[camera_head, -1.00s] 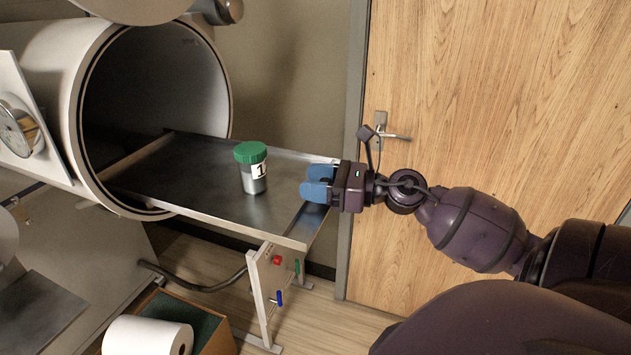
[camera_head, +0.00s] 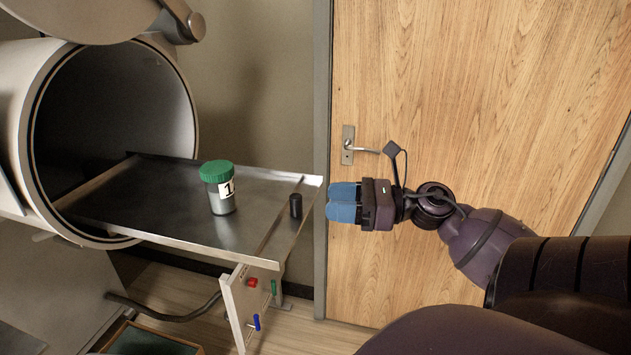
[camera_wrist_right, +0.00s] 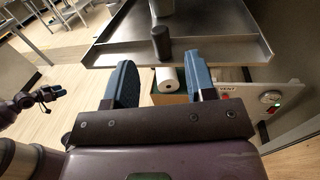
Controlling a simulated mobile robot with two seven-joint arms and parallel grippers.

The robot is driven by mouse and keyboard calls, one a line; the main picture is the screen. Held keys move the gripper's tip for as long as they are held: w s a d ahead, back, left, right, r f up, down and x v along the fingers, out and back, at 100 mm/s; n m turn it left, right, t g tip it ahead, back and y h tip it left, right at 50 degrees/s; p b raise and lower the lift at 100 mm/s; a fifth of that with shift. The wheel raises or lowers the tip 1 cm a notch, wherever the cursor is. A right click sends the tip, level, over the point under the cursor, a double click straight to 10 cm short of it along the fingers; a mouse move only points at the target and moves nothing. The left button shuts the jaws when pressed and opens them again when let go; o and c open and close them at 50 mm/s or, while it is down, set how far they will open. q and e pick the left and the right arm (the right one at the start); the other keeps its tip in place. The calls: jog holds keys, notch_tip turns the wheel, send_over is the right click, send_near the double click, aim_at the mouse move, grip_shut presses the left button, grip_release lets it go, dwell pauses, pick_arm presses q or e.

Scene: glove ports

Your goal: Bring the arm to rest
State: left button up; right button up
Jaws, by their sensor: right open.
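My right gripper (camera_head: 343,204) has blue fingers and is open and empty. It is in the air to the right of the metal tray's end, in front of the wooden door. In the right wrist view its two fingers (camera_wrist_right: 160,85) stand apart with nothing between them, below the tray's edge in the picture. My right arm reaches in from the right of the head view.
A jar with a green lid (camera_head: 219,187) stands upright on the tray (camera_head: 160,205), which extends from the round chamber (camera_head: 110,100). A dark cylinder (camera_head: 296,206) stands near the tray's end. A control panel (camera_head: 247,305) is below. The door (camera_head: 470,100) has a metal handle (camera_head: 362,149).

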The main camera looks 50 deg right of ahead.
jog(key=shift+s+d, duration=0.3)
jog(key=shift+s, duration=0.15)
dwell(0.4)
jog(key=w+d+f+m+t+h, duration=0.25)
jog(key=d+m+t+h, duration=0.35)
jog(key=m, duration=1.2)
notch_tip(320, 180, down, 15)
jog(key=s+a+m+g+h, duration=0.15)
jog(key=m+g+h, duration=0.45)
jog(key=m, duration=0.8)
jog(key=s+a+f+m+g, duration=0.3)
jog(key=a+f+m, duration=0.5)
jog(key=f, duration=0.5)
jog(key=s+a+f+y, duration=0.1)
jog(key=a+f, duration=0.2)
jog(key=a, duration=0.4)
jog(key=s+a+f+m+g+y, duration=0.1)
jog(key=a+f, duration=0.2)
jog(key=a, duration=0.4)
jog(key=shift+a+y, duration=0.3)
jog(key=shift+a, duration=0.05)
